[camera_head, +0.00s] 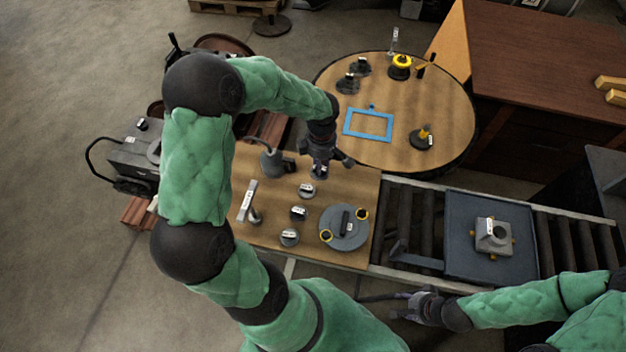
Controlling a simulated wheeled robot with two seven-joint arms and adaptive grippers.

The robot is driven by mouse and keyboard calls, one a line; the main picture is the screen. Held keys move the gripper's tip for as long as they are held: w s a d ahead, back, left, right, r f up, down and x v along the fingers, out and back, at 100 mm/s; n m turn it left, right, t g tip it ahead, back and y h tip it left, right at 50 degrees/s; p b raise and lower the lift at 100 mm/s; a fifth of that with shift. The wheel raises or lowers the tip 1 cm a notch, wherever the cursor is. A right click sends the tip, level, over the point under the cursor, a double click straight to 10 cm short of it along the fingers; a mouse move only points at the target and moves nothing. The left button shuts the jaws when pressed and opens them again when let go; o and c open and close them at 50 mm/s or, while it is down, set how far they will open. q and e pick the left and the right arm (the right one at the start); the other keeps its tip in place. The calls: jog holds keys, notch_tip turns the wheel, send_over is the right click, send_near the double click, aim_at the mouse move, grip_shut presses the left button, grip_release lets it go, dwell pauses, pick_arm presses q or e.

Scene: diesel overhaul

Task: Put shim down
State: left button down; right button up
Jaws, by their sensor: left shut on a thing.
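My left gripper (320,163) points down over the far right part of the square wooden table (350,190). It is shut on a small dark piece with a pale label (319,171), which appears to be the shim. The fingers and arm hide much of it, and I cannot tell whether it touches the tabletop. My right gripper (402,307) is low at the front, below the roller conveyor, with its fingers apart and nothing visible between them.
Several small labelled parts (298,212) and a grey disc (336,238) stand on the square table. A round table (440,100) behind carries a blue frame (368,124) and several parts. A conveyor (406,215) at right bears a tray (461,262) with a grey block (493,236).

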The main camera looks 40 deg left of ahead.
pick_arm(q)
jog(key=w+d+f, duration=0.4)
jog(key=w+d, duration=0.1)
jog(key=w, duration=0.2)
send_over(357, 181)
jog(key=f, duration=0.3)
jog(key=s+f, duration=0.1)
jog(key=shift+a+f, duration=0.2)
jog(key=shift+a, duration=0.1)
jog(key=shift+w+d+f, duration=0.35)
jog(key=shift+w+f, duration=0.15)
jog(key=shift+f, duration=1.7)
jog(key=shift+f, duration=0.1)
jog(key=c, duration=1)
grip_release()
jog(key=shift+c, duration=0.2)
